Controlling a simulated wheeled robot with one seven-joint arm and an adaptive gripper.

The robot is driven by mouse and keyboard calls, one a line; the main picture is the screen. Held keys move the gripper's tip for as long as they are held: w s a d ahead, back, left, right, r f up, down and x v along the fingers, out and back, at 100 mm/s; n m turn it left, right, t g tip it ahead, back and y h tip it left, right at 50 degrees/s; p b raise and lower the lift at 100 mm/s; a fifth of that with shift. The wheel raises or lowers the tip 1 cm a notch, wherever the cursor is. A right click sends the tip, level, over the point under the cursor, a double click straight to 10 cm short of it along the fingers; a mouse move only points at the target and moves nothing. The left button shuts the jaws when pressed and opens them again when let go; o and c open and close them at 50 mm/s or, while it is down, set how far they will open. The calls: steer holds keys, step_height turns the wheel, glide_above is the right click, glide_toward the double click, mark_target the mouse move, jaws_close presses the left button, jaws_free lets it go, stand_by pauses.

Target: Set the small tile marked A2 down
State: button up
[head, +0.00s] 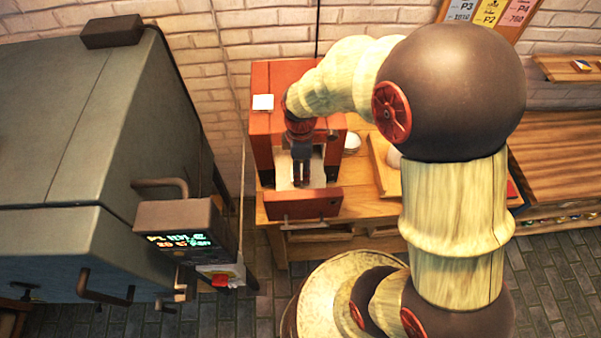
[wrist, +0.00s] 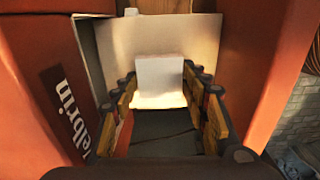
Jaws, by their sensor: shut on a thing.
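My gripper (head: 302,178) reaches down into the open red box-like chamber (head: 264,150) on the wooden bench. In the wrist view its two fingers (wrist: 159,92) are shut on a small white tile (wrist: 160,72), gripped at its sides. The tile stands upright between the fingertips, in front of the pale inner wall (wrist: 130,45). No mark can be read on it, so I cannot confirm A2. Whether its lower edge touches the chamber floor cannot be told. In the head view the tile cannot be made out.
The chamber's red front flap (head: 305,204) is at the front, below my gripper. Red walls (wrist: 270,70) stand close on both sides. A white card (head: 263,102) lies on the chamber's top. A large grey kiln (head: 90,130) stands left. A wooden tray (head: 383,165) is right.

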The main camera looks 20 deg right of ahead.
steer(key=shift+f, duration=1.3)
steer(key=shift+f, duration=0.1)
steer(key=o, duration=1.2)
step_height(320, 180, up, 13)
steer(key=s+r+m+t, duration=0.2)
steer(key=s+r+m, duration=0.2)
steer(key=r, duration=0.1)
steer(key=s+r+m+t, duration=0.1)
steer(key=s+r+m, duration=0.4)
steer(key=s+r+m+t, duration=0.2)
steer(key=s+r+m, duration=0.3)
steer(key=shift+s+t+p, duration=0.25)
steer(key=shift+t+p, duration=0.05)
